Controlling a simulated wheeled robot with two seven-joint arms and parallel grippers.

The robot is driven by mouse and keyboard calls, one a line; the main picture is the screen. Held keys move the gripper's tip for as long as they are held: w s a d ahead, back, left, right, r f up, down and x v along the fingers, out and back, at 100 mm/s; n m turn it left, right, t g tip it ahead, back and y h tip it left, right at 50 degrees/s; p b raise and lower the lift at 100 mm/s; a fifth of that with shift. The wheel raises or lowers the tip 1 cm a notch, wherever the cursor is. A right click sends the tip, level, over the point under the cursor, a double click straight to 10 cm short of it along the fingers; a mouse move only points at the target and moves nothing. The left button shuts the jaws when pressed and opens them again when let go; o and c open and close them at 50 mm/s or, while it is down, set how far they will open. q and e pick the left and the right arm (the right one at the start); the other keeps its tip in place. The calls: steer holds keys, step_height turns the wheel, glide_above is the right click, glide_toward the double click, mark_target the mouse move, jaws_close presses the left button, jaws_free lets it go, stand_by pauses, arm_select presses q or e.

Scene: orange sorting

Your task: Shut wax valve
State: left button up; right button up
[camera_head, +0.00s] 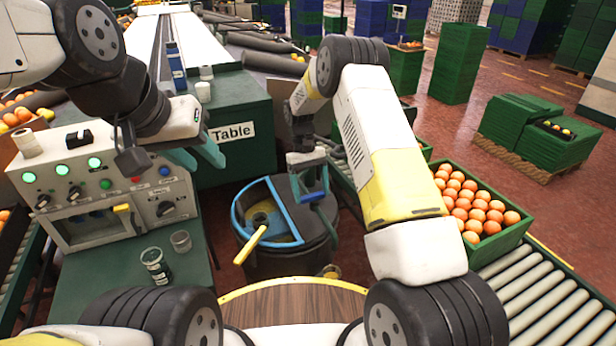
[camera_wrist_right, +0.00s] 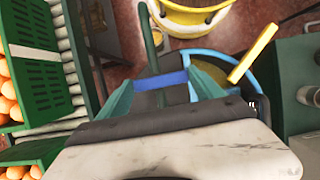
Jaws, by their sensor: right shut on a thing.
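The dark wax drum (camera_head: 262,262) with a blue rim stands in the middle of the head view. A yellow handle (camera_head: 250,245) slants out of it and also shows in the right wrist view (camera_wrist_right: 253,54). My right gripper (camera_head: 310,192) is at the drum's right side, shut on a blue handle (camera_wrist_right: 172,82), which looks like the wax valve's. The fingers partly hide the handle, and I cannot tell the valve's position. My left gripper (camera_head: 197,156) is open and empty, beside the control panel, left of the drum.
The control panel (camera_head: 110,190) with green lights stands at left, with small jars (camera_head: 156,265) on the bench before it. A crate of oranges (camera_head: 525,230) sits on the right roller conveyor (camera_head: 540,300).

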stand_by(0.4)
steer(key=o, duration=1.4)
steer(key=shift+c, duration=0.2)
steer(key=v, duration=0.7)
steer(key=shift+r, duration=0.4)
steer(key=shift+w, duration=0.15)
